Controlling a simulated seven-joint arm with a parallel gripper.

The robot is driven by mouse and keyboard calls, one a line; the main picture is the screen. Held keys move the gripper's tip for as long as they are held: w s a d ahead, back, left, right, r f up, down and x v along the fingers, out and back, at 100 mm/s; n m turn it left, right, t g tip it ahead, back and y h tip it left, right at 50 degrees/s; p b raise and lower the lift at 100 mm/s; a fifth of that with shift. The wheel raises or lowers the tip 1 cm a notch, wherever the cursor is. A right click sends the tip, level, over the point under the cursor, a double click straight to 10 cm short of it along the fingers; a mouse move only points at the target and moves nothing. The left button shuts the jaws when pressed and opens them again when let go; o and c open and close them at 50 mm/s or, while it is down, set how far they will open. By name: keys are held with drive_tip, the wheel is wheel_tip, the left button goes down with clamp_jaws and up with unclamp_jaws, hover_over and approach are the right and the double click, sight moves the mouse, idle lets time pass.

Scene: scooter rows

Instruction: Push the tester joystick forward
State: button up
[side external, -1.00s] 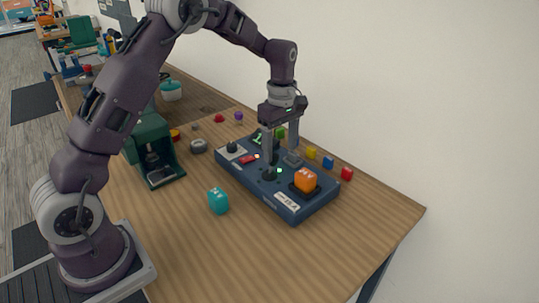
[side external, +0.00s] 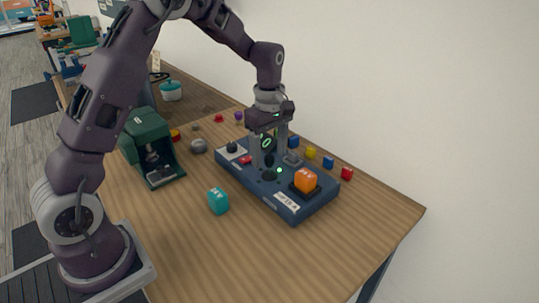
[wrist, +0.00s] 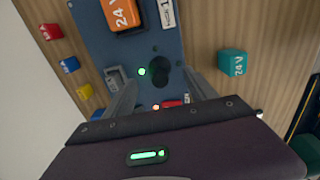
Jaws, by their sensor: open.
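The blue tester box (side external: 255,183) lies on the wooden table. Its black joystick (wrist: 160,72) rises from a dark round base, with a lit green lamp beside it; in the side view the joystick (side external: 269,162) is partly covered by my fingers. My gripper (wrist: 153,82) is open and points down over the tester. Its two fingers stand apart on either side of the joystick's near side in the wrist view. In the side view my gripper (side external: 270,156) is low over the panel. Whether a finger touches the stick cannot be told.
An orange 24 V block (side external: 306,180) sits on the tester; a teal block (side external: 218,201) lies in front. A dark green machine (side external: 150,148) stands to the left. Small red (side external: 347,173), blue (side external: 327,162) and yellow (side external: 311,153) blocks line the wall side.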

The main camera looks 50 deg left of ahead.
drive_tip(key=shift+r, duration=3.5)
drive_tip(key=s+d+r+m+t, duration=0.2)
drive_tip(key=s+d+r+m, duration=0.25)
drive_tip(key=s+r, duration=0.35)
drive_tip(key=s+d+m+t, duration=0.1)
drive_tip(key=s+m, duration=0.5)
drive_tip(key=s, duration=0.4)
drive_tip(key=s+d+m+t, duration=0.2)
drive_tip(key=s+m, duration=0.5)
drive_tip(key=s, duration=0.3)
drive_tip(key=shift+d+r+t, duration=0.15)
drive_tip(key=shift+d+t, duration=0.15)
